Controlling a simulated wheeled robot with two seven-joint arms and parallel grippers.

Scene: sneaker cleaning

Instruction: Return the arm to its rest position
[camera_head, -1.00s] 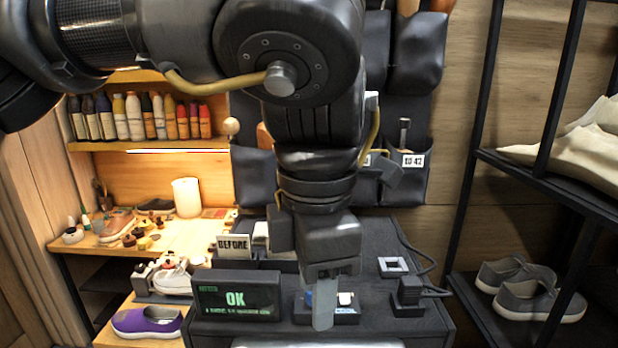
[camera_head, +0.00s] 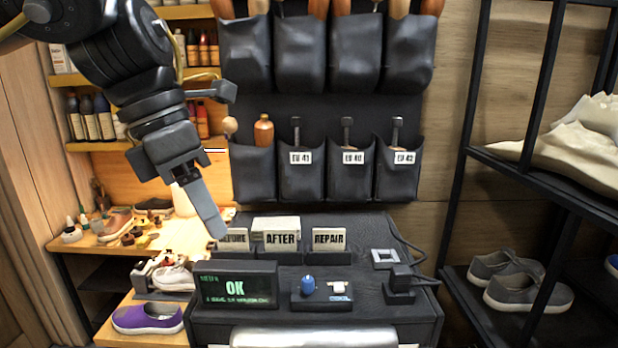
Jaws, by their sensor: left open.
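My left arm comes in from the upper left. My left gripper (camera_head: 208,208) hangs tilted down to the right, with a flat grey finger in view. It is open and holds nothing that I can see. Its fingertip is in front of the left part of the BEFORE sign (camera_head: 236,240), above the screen; whether it touches the sign I cannot tell. My right gripper is not in view.
A dark cabinet (camera_head: 330,268) bears the AFTER sign (camera_head: 280,239), the REPAIR sign (camera_head: 328,240), an OK screen (camera_head: 236,286) and a small box with a blue knob (camera_head: 307,284). Purple (camera_head: 147,318) and white shoes stand at left. A black rack (camera_head: 470,190) stands right.

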